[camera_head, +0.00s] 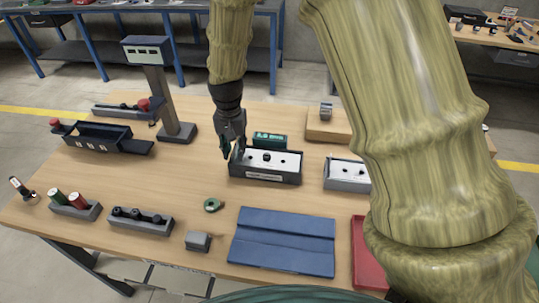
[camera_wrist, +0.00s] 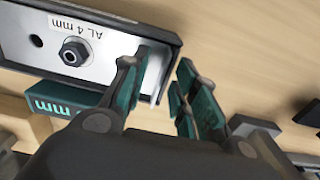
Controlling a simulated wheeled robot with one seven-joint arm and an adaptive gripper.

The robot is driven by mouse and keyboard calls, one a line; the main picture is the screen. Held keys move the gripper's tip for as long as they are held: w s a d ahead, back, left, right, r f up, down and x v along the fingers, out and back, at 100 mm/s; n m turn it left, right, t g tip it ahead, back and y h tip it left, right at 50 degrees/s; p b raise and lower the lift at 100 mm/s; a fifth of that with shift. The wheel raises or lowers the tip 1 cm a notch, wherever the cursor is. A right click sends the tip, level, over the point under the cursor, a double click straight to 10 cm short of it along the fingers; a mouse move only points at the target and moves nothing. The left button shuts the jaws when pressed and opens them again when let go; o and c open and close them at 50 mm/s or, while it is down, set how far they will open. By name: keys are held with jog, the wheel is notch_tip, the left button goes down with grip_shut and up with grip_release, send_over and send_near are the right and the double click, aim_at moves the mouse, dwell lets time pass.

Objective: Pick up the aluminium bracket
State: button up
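A light metal plate (camera_wrist: 90,40) marked "AL 4 mm", with a dark nut on it, lies in a dark holder (camera_wrist: 160,33) in the wrist view. I take it to be the aluminium bracket. In the head view the same light plate (camera_head: 285,160) lies in the dark holder (camera_head: 264,177) mid-table. My gripper (camera_head: 228,147) is at the holder's left end. In the wrist view its fingers (camera_wrist: 163,75) are apart, one over the plate's end and one outside the holder. A pale upright edge shows between them; contact cannot be told.
A green box (camera_head: 270,140) stands just behind the holder. A similar grey holder (camera_head: 345,186) is to the right, partly hidden by my arm. A blue tray (camera_head: 283,240), a green ring (camera_head: 213,205) and a grey block (camera_head: 198,241) lie in front. A post with a display (camera_head: 147,50) stands at the left back.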

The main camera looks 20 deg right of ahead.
grip_shut()
jog(key=shift+r, duration=0.1)
dwell(0.3)
